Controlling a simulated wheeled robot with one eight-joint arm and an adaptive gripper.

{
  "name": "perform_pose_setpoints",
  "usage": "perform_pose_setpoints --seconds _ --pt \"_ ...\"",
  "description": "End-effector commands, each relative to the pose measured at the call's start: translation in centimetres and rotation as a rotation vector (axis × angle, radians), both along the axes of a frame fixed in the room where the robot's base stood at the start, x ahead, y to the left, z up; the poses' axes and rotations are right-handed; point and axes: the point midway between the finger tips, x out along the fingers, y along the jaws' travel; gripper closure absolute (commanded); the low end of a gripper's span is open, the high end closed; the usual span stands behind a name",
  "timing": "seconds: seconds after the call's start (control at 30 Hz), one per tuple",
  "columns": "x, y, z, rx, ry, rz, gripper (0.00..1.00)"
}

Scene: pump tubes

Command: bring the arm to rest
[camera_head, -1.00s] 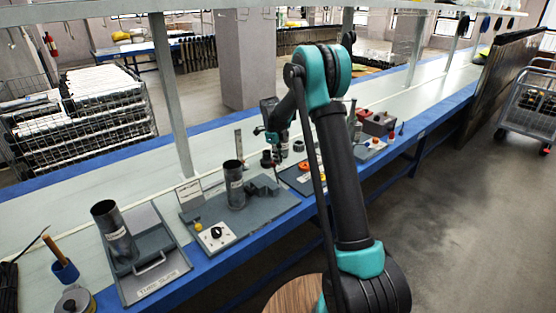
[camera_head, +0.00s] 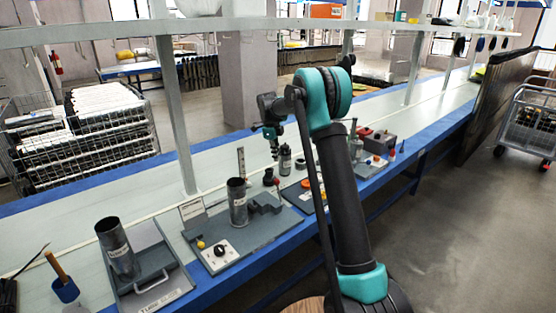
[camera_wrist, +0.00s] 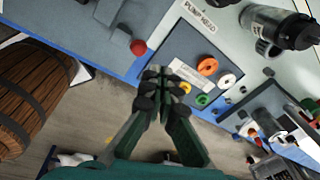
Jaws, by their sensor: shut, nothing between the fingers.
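My gripper (camera_wrist: 162,92) is shut and empty in the wrist view, its dark fingertips together. It hangs in the air above the front edge of the bench. In the head view my gripper (camera_head: 273,150) points down over the bench, and my arm reaches up from the lower right and bends at a teal elbow. Nothing is held. The fingertips are small in the head view.
A blue-edged bench (camera_head: 230,274) carries one tray with a tilted metal tube (camera_head: 118,247) and another with an upright tube (camera_head: 237,203). A pump head board (camera_wrist: 190,60) holds coloured rings. A wooden barrel (camera_wrist: 32,95) stands by the bench. An overhead shelf (camera_head: 110,30) runs above.

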Motion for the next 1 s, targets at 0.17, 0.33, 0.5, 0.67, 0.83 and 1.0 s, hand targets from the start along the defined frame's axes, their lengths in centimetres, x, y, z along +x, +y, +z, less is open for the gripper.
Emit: perform_pose_setpoints --seconds 0.17,0.33,0.5,0.67,0.83,1.0 --pt "0.0 0.0 0.0 0.000 0.000 0.000 1.00" --pt "-1.4 -0.8 0.6 0.004 0.000 0.074 1.00" --pt "-6.0 -3.2 2.0 0.009 -0.004 0.317 1.00" --pt "-11.6 -5.5 2.8 0.002 -0.014 0.597 1.00" --pt "-18.1 -7.6 2.8 -0.025 -0.029 0.891 1.00" --pt "-25.0 -9.4 1.9 -0.070 -0.044 1.181 1.00"
